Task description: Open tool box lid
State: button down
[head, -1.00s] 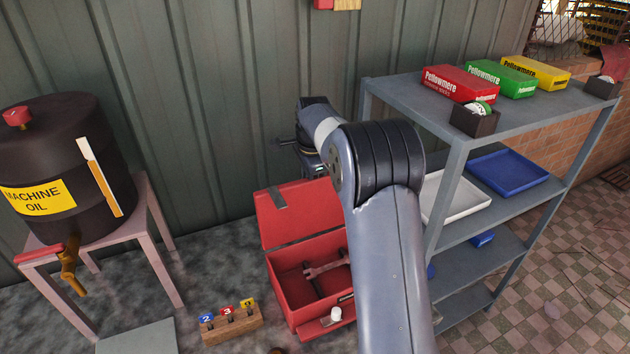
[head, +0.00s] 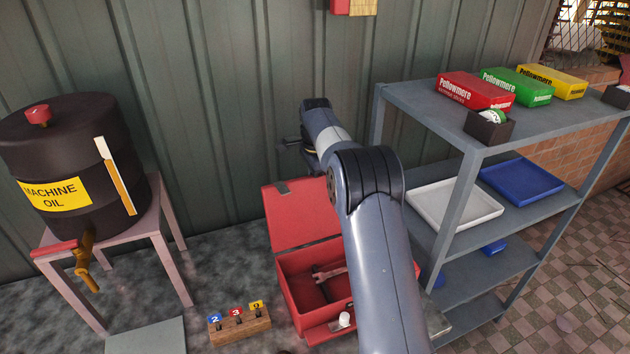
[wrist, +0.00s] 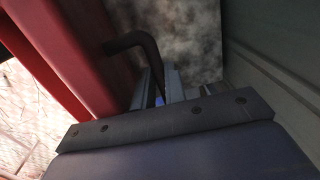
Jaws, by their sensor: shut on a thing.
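The red tool box (head: 288,297) stands on the floor by the wall. Its red lid (head: 300,222) is up, so the inside shows, with a wrench (head: 328,274) in it. In the wrist view a red panel (wrist: 85,50) fills the left, and a dark bent handle (wrist: 130,42) comes off it. My gripper (wrist: 160,85) is shut on this handle, which runs down between the fingers. In the head view my arm covers the right part of the box and lid, and the fingertips do not show.
A grey shelf (head: 430,110) with boxes and trays stands close on the right. A machine oil drum (head: 75,150) sits on a stand at the left. A wooden block with numbered tags (head: 240,328) lies left of the box. The corrugated wall (head: 230,80) is behind.

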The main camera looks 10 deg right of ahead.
jog(key=shift+w+r, duration=0.2)
jog(key=shift+r, duration=0.2)
jog(key=c, duration=1.7)
grip_release()
jog(key=shift+a, duration=0.1)
jog(key=shift+o, duration=1.2)
jog(key=shift+f, duration=0.2)
notch_tip(320, 180, up, 11)
jog(key=shift+s, duration=0.35)
jog(key=shift+f, duration=0.1)
